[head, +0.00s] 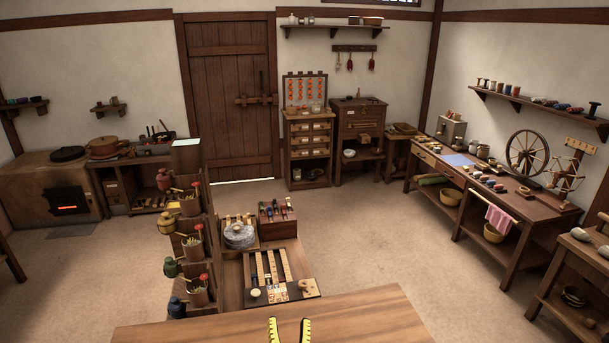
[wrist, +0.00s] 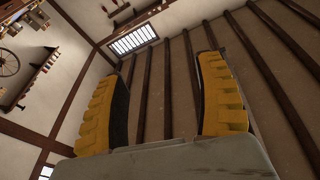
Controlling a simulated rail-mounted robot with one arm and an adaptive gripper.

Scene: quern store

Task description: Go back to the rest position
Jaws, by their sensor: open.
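My gripper (head: 289,331) shows at the bottom middle of the head view, with only its two yellow fingers in sight in front of the wooden surface. In the wrist view my gripper (wrist: 163,95) is open, its yellow fingers with dark inner pads well apart. Nothing is between the fingers. The wrist view looks up past them at the ceiling beams and a barred window.
A plain wooden tabletop (head: 270,318) lies in the near foreground. Beyond it stands a bench with a round grey quern stone (head: 239,236) and a tall rack of pots (head: 197,254). A long workbench (head: 505,205) runs along the right. Floor between is open.

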